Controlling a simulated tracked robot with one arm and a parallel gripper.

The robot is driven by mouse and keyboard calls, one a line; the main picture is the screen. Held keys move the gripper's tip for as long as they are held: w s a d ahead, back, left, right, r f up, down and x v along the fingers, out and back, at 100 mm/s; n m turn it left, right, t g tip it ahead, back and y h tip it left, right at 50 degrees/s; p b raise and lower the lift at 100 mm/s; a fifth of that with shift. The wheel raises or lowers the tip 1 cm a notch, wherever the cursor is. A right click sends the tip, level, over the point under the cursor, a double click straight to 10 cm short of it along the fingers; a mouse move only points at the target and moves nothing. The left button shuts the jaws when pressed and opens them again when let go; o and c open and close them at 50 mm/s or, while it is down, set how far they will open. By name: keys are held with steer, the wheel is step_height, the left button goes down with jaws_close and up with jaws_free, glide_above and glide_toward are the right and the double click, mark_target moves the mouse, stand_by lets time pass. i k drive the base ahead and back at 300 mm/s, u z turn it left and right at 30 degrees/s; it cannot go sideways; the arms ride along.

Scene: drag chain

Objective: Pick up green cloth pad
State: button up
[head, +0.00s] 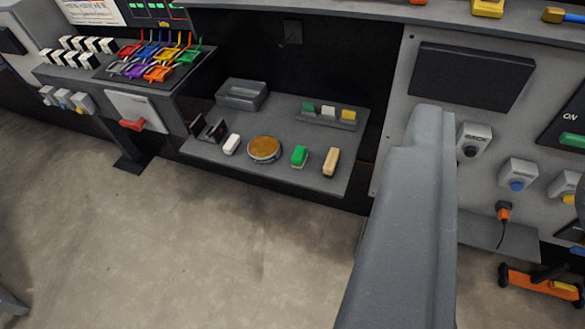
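Two green items show on the grey shelf (215,148), and I cannot tell for sure which is the cloth pad. A green block with a pale base (299,156) lies near the front edge, between a round tin with a brown top (264,149) and a tan block (331,161). A smaller green pad (308,107) sits at the left of a grey holder behind it, beside a white and a yellow pad. A large grey part of my own arm or gripper (405,220) rises right of the shelf, apart from both. The fingertips cannot be made out.
A white block (231,143), dark upright slots (208,130) and a grey box (241,94) share the shelf. A panel with sockets (474,139) stands at right. An orange wheeled thing (541,284) lies lower right. Concrete floor in front is clear.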

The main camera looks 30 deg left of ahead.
mark_target(299, 158)
steer(key=u, duration=0.55)
steer(key=i, duration=0.55)
steer(key=z, duration=0.1)
